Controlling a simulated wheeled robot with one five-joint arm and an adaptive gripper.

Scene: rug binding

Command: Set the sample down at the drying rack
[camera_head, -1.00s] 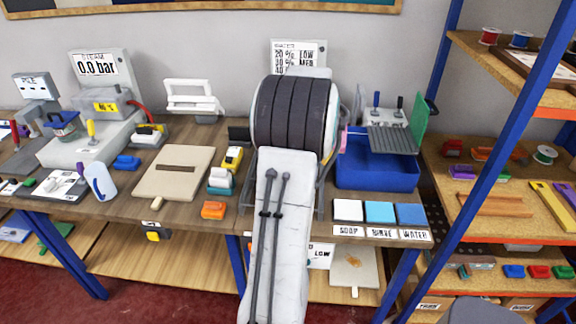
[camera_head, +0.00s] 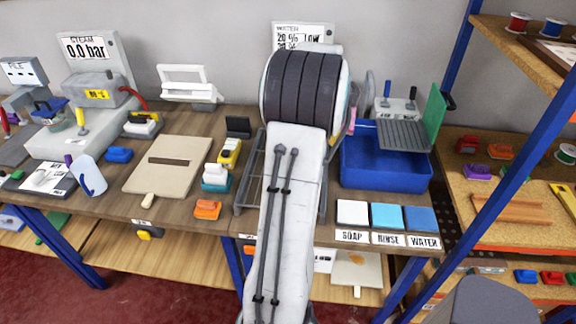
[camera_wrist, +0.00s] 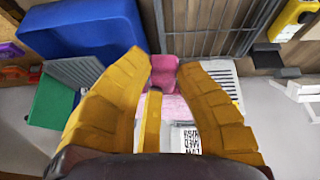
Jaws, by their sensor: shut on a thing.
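The drying rack (camera_wrist: 205,28), a grey frame of parallel bars, lies just beyond the fingertips in the wrist view. In the head view its left rail (camera_head: 247,185) shows beside my arm, which covers its middle. I cannot tell whether the sample touches the rack.
A blue tub (camera_head: 385,170) with a grey ribbed board (camera_head: 403,134) stands right of the rack. Soap, rinse and water blocks (camera_head: 387,216) line the front edge. Left are a yellow tool (camera_head: 230,152), an orange block (camera_head: 207,209) and a beige board (camera_head: 168,165). A blue-posted shelf stands right.

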